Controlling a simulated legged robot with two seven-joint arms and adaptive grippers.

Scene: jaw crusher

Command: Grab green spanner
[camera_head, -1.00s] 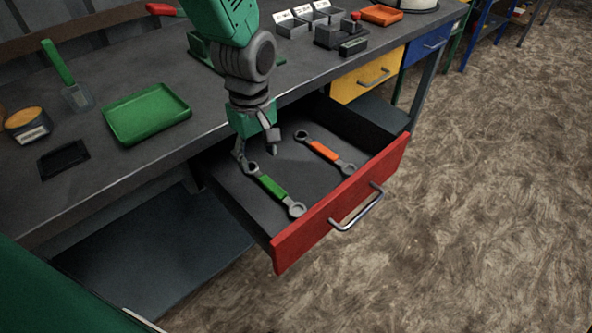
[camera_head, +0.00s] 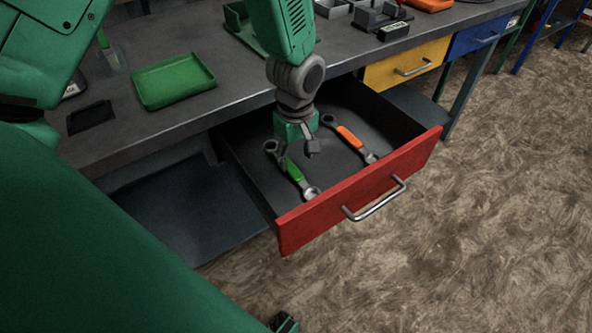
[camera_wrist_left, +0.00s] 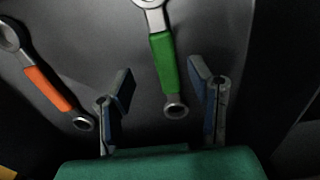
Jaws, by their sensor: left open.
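The green spanner (camera_head: 295,172) lies in the open red-fronted drawer, its grey ring ends showing. In the left wrist view, the green spanner (camera_wrist_left: 164,62) runs between my fingers, with its lower ring end nearer the palm. My left gripper (camera_head: 298,157) points down into the drawer over the spanner and hides part of it. In the left wrist view, my left gripper (camera_wrist_left: 161,86) is open, with one finger on each side of the spanner and a gap on both sides.
An orange-handled spanner (camera_head: 350,138) lies to the right in the same drawer (camera_head: 358,196). The drawer's walls surround my gripper. A green tray (camera_head: 173,82) and a black flat tray (camera_head: 90,117) sit on the bench. A yellow drawer (camera_head: 405,66) is shut.

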